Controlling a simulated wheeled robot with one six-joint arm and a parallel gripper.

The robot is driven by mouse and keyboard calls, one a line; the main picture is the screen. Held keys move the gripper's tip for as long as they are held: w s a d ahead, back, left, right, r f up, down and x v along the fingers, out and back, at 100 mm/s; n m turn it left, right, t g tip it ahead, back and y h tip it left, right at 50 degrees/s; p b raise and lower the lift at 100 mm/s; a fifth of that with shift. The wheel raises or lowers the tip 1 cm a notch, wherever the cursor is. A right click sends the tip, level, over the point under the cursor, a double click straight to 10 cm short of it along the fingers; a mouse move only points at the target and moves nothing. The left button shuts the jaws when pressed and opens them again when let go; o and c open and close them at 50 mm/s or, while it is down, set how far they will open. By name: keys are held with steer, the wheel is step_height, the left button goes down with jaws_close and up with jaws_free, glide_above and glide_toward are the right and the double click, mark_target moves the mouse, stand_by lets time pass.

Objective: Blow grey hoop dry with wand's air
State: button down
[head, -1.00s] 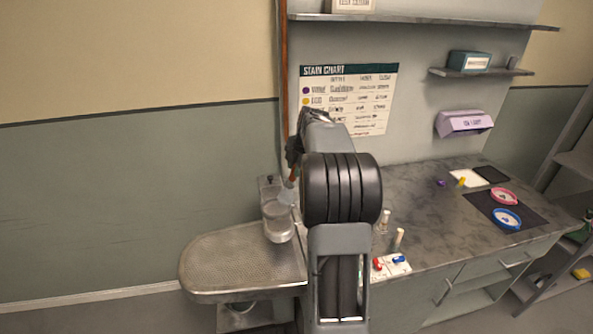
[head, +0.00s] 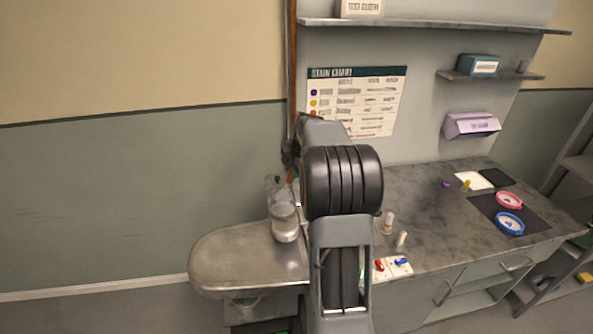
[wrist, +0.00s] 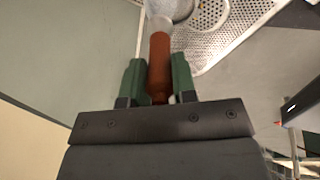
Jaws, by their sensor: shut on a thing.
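My gripper (wrist: 160,88) has green fingers and is shut on the wand (wrist: 160,65), an orange-brown handle with a pale tip pointing away from my wrist. The wand's tip ends near a grey metal cup (wrist: 172,8) in the wrist view. A round grey rim (wrist: 209,14), perhaps the grey hoop, shows on the perforated metal board beside the cup. In the head view my arm hides most of the gripper and wand, and I cannot make out the grey hoop there.
The perforated board (head: 235,262) juts out left of the counter, with the metal cup (head: 285,224) on it.

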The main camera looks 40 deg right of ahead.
steer(key=shift+w+a+f, duration=0.1)
steer(key=shift+w+a, duration=0.05)
steer(key=shift+a, duration=0.3)
step_height(320, 180, down, 6)
steer(key=b, duration=0.3)
stand_by(1.3)
